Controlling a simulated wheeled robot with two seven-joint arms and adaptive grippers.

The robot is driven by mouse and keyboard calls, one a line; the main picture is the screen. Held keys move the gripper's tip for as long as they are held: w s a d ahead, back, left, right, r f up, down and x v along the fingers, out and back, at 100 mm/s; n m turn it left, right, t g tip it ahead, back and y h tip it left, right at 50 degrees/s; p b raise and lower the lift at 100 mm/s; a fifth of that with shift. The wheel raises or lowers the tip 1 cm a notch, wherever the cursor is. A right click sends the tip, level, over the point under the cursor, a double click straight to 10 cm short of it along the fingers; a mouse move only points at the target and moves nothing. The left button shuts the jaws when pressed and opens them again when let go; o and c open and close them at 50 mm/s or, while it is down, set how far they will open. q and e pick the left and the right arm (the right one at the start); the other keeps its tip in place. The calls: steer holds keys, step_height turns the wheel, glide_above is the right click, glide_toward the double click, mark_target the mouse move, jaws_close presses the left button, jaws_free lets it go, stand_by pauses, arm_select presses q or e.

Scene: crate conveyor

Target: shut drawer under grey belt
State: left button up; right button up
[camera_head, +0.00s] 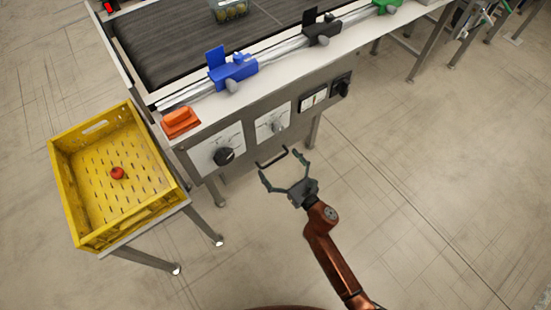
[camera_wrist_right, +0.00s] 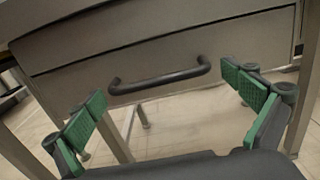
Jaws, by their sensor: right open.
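The drawer (camera_wrist_right: 160,55) has a plain grey front below the conveyor's control panel and fills the upper part of the right wrist view. Its black bar handle (camera_wrist_right: 160,80) runs across the front; in the head view the handle (camera_head: 272,158) sticks out below the panel. How far the drawer stands out cannot be told. My right gripper (camera_head: 284,163) is open and empty, facing the handle. Its green-padded fingers (camera_wrist_right: 168,95) stand wide apart, one towards each end of the handle, with no clear contact. The grey belt (camera_head: 180,40) is above. My left gripper is not in view.
A yellow crate (camera_head: 66,190) holding a red item (camera_head: 117,173) stands on a stand at left. Knobs (camera_head: 224,156) and switches line the panel. An orange block (camera_head: 180,122) sits on the belt's corner.

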steer(key=v, duration=1)
steer(key=shift+s, duration=0.15)
steer(key=shift+d, duration=0.2)
